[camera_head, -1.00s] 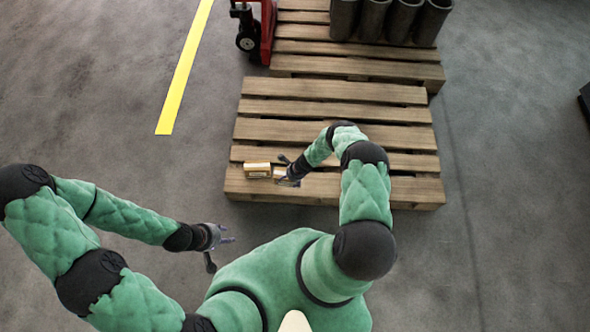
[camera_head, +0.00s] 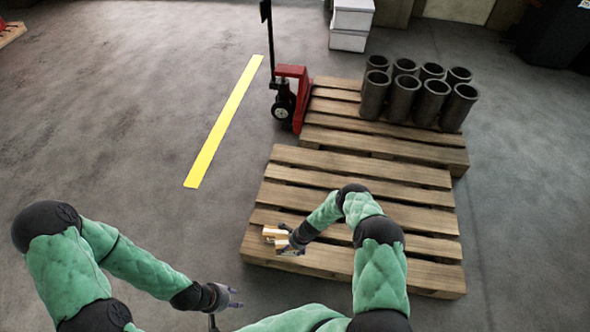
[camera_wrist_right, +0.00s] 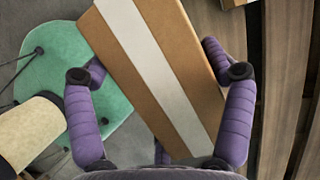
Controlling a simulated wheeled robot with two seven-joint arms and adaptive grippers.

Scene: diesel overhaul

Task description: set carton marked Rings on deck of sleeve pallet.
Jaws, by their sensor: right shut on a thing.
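My right gripper (camera_head: 291,243) is shut on an orange-brown carton (camera_head: 285,248) over the left front of the near wooden pallet (camera_head: 350,265). In the right wrist view this carton (camera_wrist_right: 130,62) has a broad white stripe and sits between the purple fingers (camera_wrist_right: 165,105). No marking on it is readable. My left gripper (camera_head: 234,299) is open and empty, left of the near pallet.
A red pallet jack (camera_head: 290,95) stands at the left of the sleeve pallet. White boxes (camera_head: 351,22) are stacked at the back. A yellow floor stripe (camera_head: 225,122) runs at left. The floor between the stripe and the near pallet is clear.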

